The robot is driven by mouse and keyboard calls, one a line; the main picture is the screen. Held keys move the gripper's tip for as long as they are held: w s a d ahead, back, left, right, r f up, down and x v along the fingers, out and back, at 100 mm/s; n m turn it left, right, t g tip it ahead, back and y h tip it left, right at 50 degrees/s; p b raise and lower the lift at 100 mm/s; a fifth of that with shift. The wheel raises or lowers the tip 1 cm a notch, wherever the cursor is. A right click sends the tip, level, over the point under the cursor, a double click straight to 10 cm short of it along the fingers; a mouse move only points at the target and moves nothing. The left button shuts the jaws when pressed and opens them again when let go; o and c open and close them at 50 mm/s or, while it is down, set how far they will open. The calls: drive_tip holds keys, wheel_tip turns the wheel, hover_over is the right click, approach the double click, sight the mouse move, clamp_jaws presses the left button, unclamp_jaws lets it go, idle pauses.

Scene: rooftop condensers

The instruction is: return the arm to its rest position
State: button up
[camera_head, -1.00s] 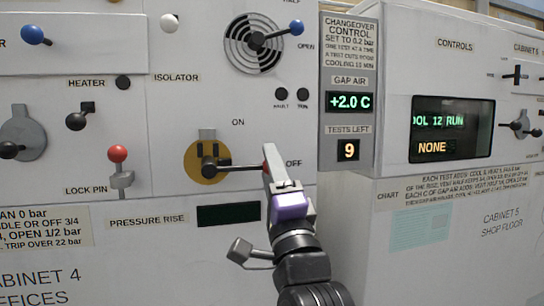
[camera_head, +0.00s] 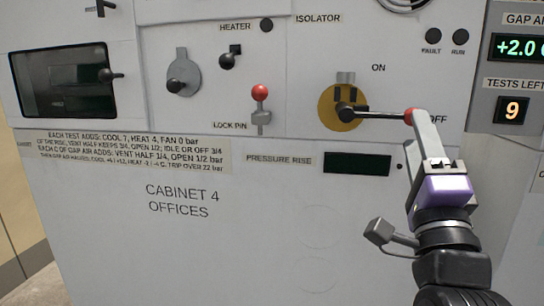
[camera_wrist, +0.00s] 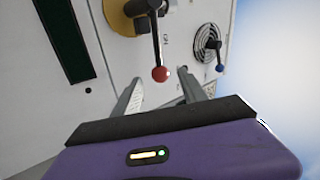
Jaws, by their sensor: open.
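My gripper (camera_head: 425,138) is at the right of the head view, in front of the cabinet 4 panel. Its fingertips are at the red-tipped end of the isolator handle (camera_head: 385,113), which points right toward OFF from a yellow round plate (camera_head: 338,108). In the wrist view my gripper (camera_wrist: 160,92) has two fingers spread apart. The isolator handle's red knob (camera_wrist: 160,74) shows just beyond and between them. I cannot tell whether a finger touches the knob. My arm reaches up from the lower right of the head view.
The lock pin (camera_head: 261,105) with a red knob, the heater lever (camera_head: 229,58) and another grey lever (camera_head: 179,85) stick out left of the isolator. The pressure rise display (camera_head: 357,163) is dark. The lower front of cabinet 4 (camera_head: 200,250) is flat and clear.

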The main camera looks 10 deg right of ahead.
drive_tip(key=s+a+f+n+g+y, duration=0.1)
drive_tip(key=s+f+n+y, duration=0.3)
drive_tip(key=f, duration=0.6)
drive_tip(key=s+a+f+n+g+y+p, duration=0.1)
drive_tip(key=s+a+f+n, duration=0.1)
drive_tip(key=s+f+n, duration=0.5)
drive_tip(key=s+a+f+n+g+y, duration=0.1)
drive_tip(key=f+n+g+y, duration=0.3)
drive_tip(key=f, duration=0.8)
drive_tip(key=s+a+f+n+g, duration=0.1)
drive_tip(key=s+f, duration=0.2)
drive_tip(key=s, duration=0.5)
drive_tip(key=s+a+f+n+h, duration=0.1)
drive_tip(key=s+f, duration=0.3)
drive_tip(key=s, duration=0.4)
drive_tip(key=s+a+f+n+g+p, duration=0.1)
drive_tip(key=s+a+f+n, duration=0.1)
drive_tip(key=s, duration=0.6)
drive_tip(key=shift+f+n+g, duration=0.3)
drive_tip(key=shift+f+n, duration=0.3)
drive_tip(key=shift+f, duration=0.3)
drive_tip(key=shift+w, duration=0.1)
drive_tip(key=shift+s+r, duration=0.4)
drive_tip(key=shift+s, duration=0.15)
